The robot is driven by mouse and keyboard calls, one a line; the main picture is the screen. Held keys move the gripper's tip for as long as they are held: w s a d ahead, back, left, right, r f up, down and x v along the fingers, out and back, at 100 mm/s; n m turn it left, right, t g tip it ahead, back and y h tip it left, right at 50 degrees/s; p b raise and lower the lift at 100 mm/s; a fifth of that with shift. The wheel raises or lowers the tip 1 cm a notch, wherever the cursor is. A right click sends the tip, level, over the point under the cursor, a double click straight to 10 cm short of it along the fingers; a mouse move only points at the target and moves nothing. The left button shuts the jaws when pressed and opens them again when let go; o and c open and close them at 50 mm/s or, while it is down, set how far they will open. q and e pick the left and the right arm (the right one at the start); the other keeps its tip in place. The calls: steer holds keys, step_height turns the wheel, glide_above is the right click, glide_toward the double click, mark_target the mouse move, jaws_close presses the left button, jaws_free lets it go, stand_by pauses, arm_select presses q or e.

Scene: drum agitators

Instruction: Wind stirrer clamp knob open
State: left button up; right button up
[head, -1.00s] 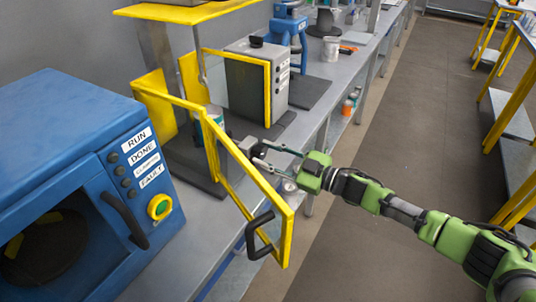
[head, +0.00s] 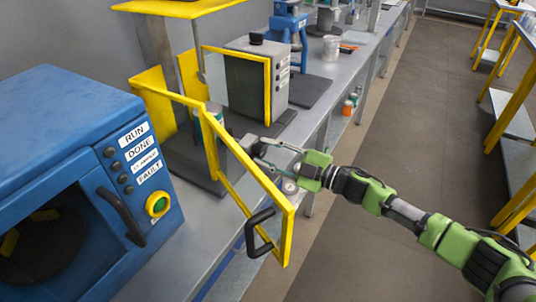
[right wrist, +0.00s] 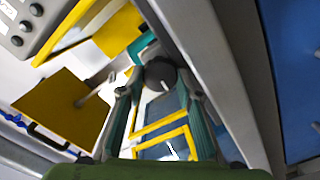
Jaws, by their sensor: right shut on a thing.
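The stirrer clamp knob is a dark round knob (right wrist: 160,72) between my fingertips in the right wrist view. In the head view the dark knob (head: 258,150) is small and partly covered by the fingers. My right gripper (head: 264,153) reaches in from the right, behind the yellow-framed guard door, and is shut on the knob. In the right wrist view, my right gripper (right wrist: 159,82) has one finger on each side of it. A pale drum with a teal band (head: 211,117) stands in the yellow-framed station, partly hidden by the frame. My left gripper is not in view.
The yellow guard door (head: 287,235) with its black handle stands swung out near my right arm. A blue machine (head: 70,130) with labelled buttons fills the left. A grey box unit (head: 245,80) stands farther back. The aisle floor (head: 410,130) at right is clear.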

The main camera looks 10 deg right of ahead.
steer(key=shift+n+b, duration=0.3)
steer(key=shift+n, duration=0.8)
steer(key=o, duration=1.1)
steer(key=shift+o, duration=0.2)
steer(key=shift+s+f, duration=0.1)
steer(key=shift+f, duration=0.1)
